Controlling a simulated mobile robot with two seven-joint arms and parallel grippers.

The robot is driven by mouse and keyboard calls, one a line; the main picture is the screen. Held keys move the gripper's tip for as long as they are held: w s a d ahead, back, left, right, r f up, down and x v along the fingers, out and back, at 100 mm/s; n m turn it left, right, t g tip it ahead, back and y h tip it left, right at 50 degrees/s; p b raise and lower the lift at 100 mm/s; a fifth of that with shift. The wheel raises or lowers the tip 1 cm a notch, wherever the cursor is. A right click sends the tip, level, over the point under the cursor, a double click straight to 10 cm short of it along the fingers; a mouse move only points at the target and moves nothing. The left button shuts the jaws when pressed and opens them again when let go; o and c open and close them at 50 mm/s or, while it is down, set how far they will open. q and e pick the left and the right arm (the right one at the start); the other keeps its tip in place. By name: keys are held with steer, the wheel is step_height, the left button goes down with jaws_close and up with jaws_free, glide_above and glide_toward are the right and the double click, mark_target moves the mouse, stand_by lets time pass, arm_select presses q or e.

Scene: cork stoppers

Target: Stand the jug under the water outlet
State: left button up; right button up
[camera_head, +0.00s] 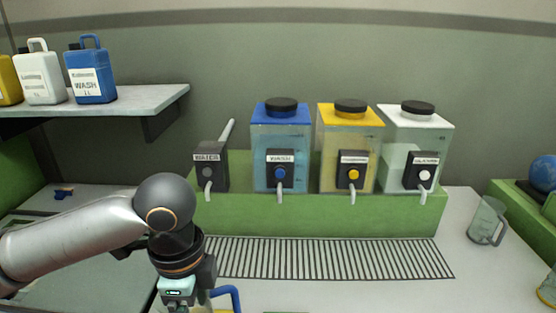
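A clear, greyish jug (487,222) with a handle stands on the worktop at the right, away from the outlets. The water outlet (208,172) is a dark box labelled WATER with a pale spout, at the left end of the green stand. The space below its spout, over the slotted grate, shows no jug. My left gripper (178,296) points down at the bottom edge, in front of the grate's left end. Its fingertips are out of frame, so its opening and any hold are hidden. A blue handle (230,294) shows just right of it, its body cut off. My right gripper is not in view.
Blue, yellow and white-lidded tanks with taps stand on the green stand (330,219). The slotted grate (330,259) in front is clear. Another clear vessel with yellow (547,290) is cut off at lower right. A shelf (150,98) holds bottles at upper left.

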arm_select(q)
steer(key=a+f+n, duration=0.6)
steer(key=a+n, duration=0.1)
steer(key=n, duration=1)
steer(key=shift+w+a+n, duration=0.2)
steer(key=shift+a+n, duration=0.1)
steer(key=shift+n, duration=0.1)
steer(key=shift+d, duration=0.1)
